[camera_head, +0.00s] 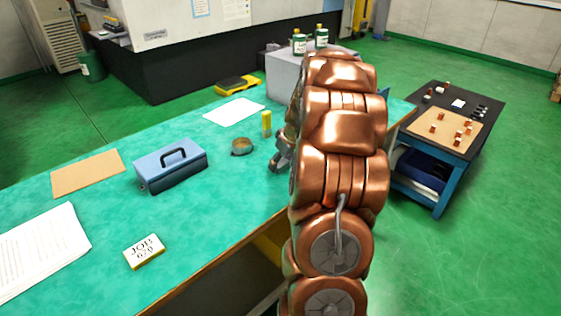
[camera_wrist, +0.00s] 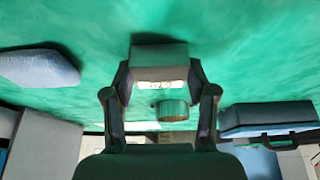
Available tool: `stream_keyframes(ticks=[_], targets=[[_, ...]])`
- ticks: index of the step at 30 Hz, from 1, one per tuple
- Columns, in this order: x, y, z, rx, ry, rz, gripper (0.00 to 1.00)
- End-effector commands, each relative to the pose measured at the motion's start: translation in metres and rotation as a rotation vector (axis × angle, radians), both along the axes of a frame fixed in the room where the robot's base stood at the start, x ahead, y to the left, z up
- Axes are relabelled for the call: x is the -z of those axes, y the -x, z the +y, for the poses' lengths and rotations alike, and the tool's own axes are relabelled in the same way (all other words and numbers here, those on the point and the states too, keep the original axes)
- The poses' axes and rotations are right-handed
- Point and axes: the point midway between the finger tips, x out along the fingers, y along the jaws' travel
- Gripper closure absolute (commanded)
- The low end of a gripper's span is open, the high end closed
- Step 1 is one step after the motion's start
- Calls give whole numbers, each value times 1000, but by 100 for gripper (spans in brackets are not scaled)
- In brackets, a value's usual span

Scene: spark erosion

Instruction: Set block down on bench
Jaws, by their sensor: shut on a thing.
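In the wrist view, my gripper (camera_wrist: 160,72) is shut on a grey block (camera_wrist: 160,55), with a finger on each side of it. The block has a pale marked strip on the face turned to the camera. The green bench top (camera_wrist: 245,50) lies beyond it, in an upside-down picture. I cannot tell whether the block touches the bench. In the head view, my gripper (camera_head: 281,156) shows only partly beside my copper-coloured arm, low over the right part of the bench (camera_head: 215,235). The block is hidden there.
A round metal dish (camera_head: 242,147) and a yellow cylinder (camera_head: 266,123) stand close to my gripper. A blue toolbox (camera_head: 171,165), a tan board (camera_head: 88,173), papers (camera_head: 42,250) and a JOB sign (camera_head: 144,251) lie farther left.

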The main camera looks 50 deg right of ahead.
Motion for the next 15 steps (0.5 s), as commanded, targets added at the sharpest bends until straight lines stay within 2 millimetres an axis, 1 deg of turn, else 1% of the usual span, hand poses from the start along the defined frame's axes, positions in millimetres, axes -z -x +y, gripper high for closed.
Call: stream_keyframes(ticks=[2,3,9,10,15], targets=[[3,0,0,0,0,-1,100],[2,0,0,0,1,-1,40],[2,0,0,0,0,0,19],[2,0,0,0,0,0,18],[2,0,0,0,-1,1,18]])
